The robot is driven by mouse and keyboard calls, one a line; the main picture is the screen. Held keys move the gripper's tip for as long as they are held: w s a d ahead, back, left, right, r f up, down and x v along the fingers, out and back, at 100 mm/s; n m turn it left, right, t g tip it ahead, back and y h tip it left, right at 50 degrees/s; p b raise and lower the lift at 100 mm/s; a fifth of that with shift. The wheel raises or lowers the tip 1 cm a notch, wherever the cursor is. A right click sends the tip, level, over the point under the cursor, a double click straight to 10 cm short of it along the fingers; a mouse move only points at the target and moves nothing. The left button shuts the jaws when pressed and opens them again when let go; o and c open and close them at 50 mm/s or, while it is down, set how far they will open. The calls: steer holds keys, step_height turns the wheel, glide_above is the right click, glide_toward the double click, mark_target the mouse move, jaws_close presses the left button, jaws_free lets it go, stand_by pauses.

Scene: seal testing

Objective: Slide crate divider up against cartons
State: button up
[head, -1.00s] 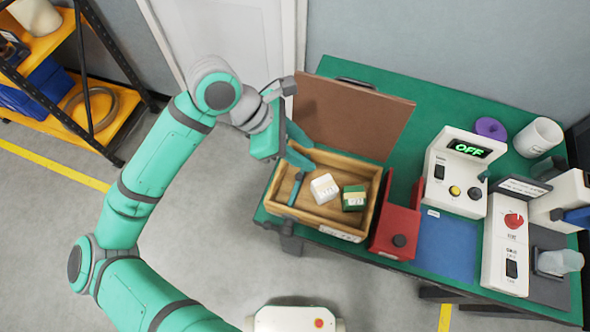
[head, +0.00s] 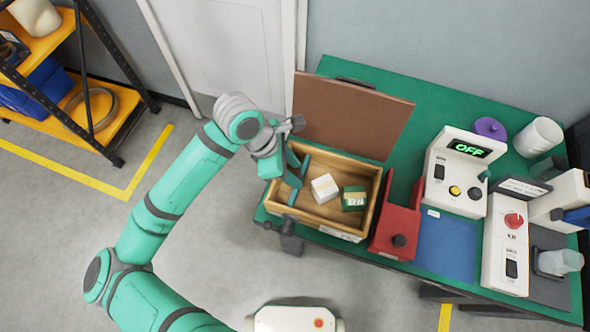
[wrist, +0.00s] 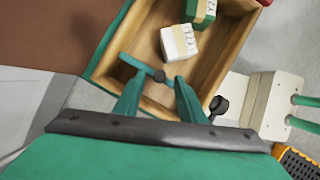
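A wooden crate (head: 374,205) stands on the left end of the green table. A teal crate divider (head: 292,198) stands across its left part. My gripper (head: 297,171) is over the crate's left end.
A brown lid panel (head: 350,115) stands up behind the crate. A red box (head: 398,222) is close at the crate's right. Beyond are a blue mat (head: 446,245) and a tester reading OFF (head: 458,170). A dark clamp-like part (head: 288,238) sticks out at the table's front left.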

steer(key=shift+d+f, duration=0.2)
steer(key=shift+f, duration=0.25)
jaws_close()
steer(key=shift+s+d, duration=0.2)
steer(key=shift+d, duration=0.6)
steer(key=shift+s+d, duration=0.15)
steer(key=shift+d, duration=0.65)
steer(key=shift+s+d, duration=0.15)
steer(key=shift+d, duration=0.1)
steer(key=shift+a, duration=0.2)
jaws_free()
steer(key=shift+d, duration=0.15)
